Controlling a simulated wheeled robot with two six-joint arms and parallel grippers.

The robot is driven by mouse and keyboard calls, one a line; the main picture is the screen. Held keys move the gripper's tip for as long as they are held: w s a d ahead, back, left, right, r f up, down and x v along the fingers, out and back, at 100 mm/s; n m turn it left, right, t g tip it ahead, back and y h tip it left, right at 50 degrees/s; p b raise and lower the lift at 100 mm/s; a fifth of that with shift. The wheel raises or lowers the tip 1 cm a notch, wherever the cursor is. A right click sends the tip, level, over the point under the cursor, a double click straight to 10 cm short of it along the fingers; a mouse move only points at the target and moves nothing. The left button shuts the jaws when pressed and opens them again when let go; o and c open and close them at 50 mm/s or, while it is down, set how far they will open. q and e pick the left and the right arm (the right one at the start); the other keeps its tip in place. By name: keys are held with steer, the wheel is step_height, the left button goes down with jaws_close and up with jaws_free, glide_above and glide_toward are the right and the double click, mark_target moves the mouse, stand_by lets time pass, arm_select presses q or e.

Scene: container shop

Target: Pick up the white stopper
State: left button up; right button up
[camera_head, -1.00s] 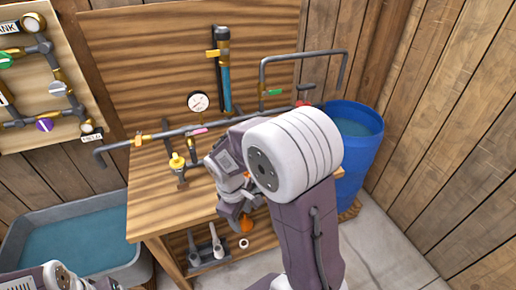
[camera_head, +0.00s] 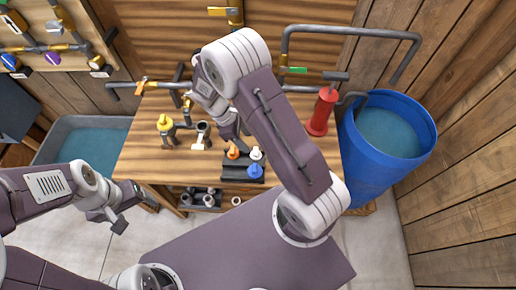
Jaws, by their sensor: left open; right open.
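The white stopper (camera_head: 257,154) stands on a dark tray (camera_head: 237,172) near the front right of the wooden workbench. An orange stopper (camera_head: 233,153) is to its left and a blue stopper (camera_head: 256,171) is in front of it. My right gripper (camera_head: 240,133) points down just behind and left of the white stopper, apart from it in the picture; it is open and its fingers are partly hidden by my arm. My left gripper (camera_head: 118,222) is open and empty, left of the bench and in front of the blue tub.
A yellow-topped valve (camera_head: 165,124) and a white fitting (camera_head: 201,136) stand left on the bench (camera_head: 145,160). A red pump (camera_head: 322,112) stands at its right, beside a blue water barrel (camera_head: 375,165). A water tub (camera_head: 50,145) is at the left. Pipes run behind.

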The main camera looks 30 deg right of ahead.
mark_target(255, 151)
steer(key=x, duration=0.4)
steer(key=shift+d+r, duration=0.1)
steer(key=shift+d, duration=0.1)
steer(key=shift+s+f+p, duration=0.1)
steer(key=shift+f+p, duration=0.25)
steer(key=x, duration=0.4)
steer(key=shift+p, duration=0.3)
steer(key=shift+d+f, duration=0.2)
steer(key=shift+f, duration=0.1)
steer(key=shift+s+a, duration=0.1)
steer(key=shift+a, duration=0.05)
steer(key=c, duration=0.9)
jaws_close()
arm_select(q)
steer(key=shift+r, duration=0.65)
